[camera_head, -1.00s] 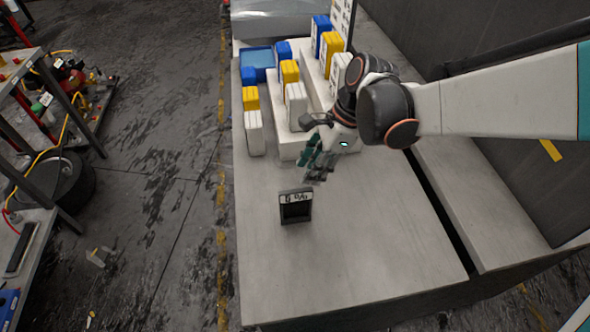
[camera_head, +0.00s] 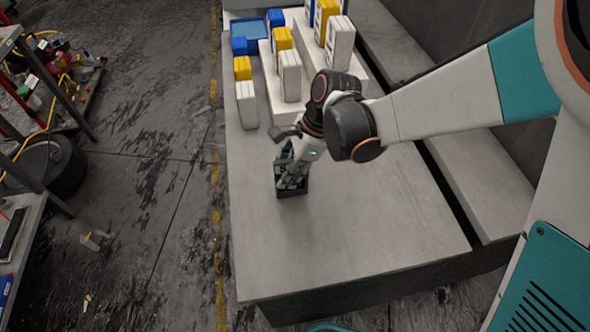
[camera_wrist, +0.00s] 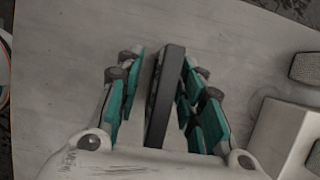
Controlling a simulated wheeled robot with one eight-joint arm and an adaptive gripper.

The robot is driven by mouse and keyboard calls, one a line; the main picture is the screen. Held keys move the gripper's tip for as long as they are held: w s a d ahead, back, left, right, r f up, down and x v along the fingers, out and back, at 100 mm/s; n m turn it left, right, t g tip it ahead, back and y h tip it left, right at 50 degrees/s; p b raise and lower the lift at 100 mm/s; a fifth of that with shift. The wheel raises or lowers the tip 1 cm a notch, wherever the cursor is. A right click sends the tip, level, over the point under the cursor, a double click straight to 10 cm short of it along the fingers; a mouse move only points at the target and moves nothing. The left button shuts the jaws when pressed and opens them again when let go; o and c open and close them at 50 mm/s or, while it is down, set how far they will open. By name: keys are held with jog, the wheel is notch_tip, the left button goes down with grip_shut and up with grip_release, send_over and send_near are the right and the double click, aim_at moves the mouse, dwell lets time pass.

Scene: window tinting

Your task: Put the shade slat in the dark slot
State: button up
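A dark, framed upright piece, which I take for the shade slat (camera_wrist: 165,95), stands on the light worktop (camera_head: 370,240). In the wrist view it shows edge-on as a dark bar between the fingers of my gripper (camera_wrist: 163,100). The fingers are spread, with a clear gap on the left and a narrow one or none on the right; I cannot tell whether they touch. In the head view my gripper (camera_head: 290,180) hides most of the slat, with a dark part showing low beside the fingers. I cannot make out the dark slot.
A pale stepped stand (camera_head: 290,112) behind my gripper bears several white, yellow and blue blocks. A blue tray (camera_head: 250,35) lies at the back left. The worktop in front and to the right is clear. A dark gap (camera_head: 447,195) parts it from a ledge.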

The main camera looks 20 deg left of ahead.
jog(key=shift+x, duration=1.05)
grip_shut()
jog(key=shift+r, duration=0.1)
